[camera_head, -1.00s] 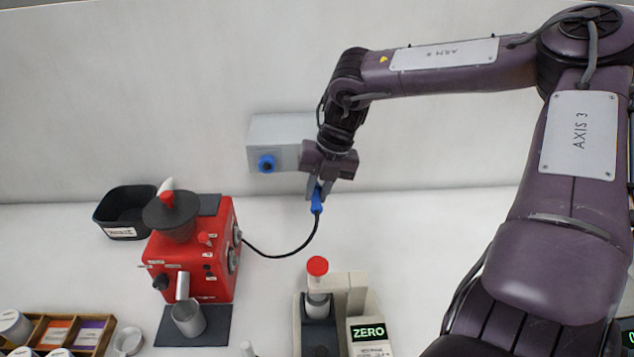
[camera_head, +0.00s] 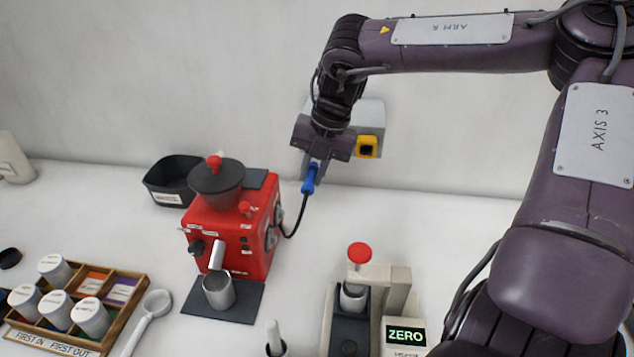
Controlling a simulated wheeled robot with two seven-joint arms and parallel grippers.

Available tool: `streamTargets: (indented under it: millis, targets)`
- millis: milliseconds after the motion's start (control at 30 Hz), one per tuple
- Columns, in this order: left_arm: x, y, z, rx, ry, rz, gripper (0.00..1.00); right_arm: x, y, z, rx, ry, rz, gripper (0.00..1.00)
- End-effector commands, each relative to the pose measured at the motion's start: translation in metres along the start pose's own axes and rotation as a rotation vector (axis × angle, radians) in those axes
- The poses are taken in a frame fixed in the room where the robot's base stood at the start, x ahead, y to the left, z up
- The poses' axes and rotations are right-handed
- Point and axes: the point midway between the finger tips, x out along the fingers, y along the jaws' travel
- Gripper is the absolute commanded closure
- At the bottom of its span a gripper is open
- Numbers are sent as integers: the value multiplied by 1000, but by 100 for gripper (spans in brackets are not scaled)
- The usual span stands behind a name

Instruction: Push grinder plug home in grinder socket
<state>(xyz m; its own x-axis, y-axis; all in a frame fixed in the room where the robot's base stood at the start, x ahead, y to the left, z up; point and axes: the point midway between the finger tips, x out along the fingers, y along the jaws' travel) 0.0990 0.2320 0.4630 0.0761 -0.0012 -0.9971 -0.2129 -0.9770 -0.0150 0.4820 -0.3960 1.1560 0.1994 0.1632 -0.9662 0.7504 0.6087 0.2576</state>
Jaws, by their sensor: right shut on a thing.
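My right gripper (camera_head: 313,168) is shut on the blue grinder plug (camera_head: 309,183), which hangs below its fingers with the black cord running down to the red grinder (camera_head: 233,240). The gripper is in front of the left part of a grey wall box (camera_head: 370,112). The blue socket on that box is hidden behind my gripper and wrist, so I cannot tell whether the plug touches it. A yellow socket (camera_head: 367,147) shows on the box, just right of the gripper. My left gripper is out of view.
A black bin (camera_head: 165,180) stands behind the grinder. A wooden tray (camera_head: 120,318) of canisters is at front left. The counter under the plug is clear.

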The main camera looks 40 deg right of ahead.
Motion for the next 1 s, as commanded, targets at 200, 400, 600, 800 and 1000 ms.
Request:
streamTargets:
  millis: [200, 400, 600, 800, 1000]
  targets:
    - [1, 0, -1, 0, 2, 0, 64, -2, 1, 0, 8, -3, 1, 100]
    - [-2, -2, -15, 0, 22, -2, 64, -3, 1, 0, 8, -2, 0, 100]
    - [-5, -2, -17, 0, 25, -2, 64, -2, 0, 13, 11, -3, -2, 100]
    - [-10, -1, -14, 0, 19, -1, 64, -2, 0, 32, 10, -3, -2, 100]
    - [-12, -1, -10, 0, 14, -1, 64, -2, 0, 48, 9, -2, -1, 100]
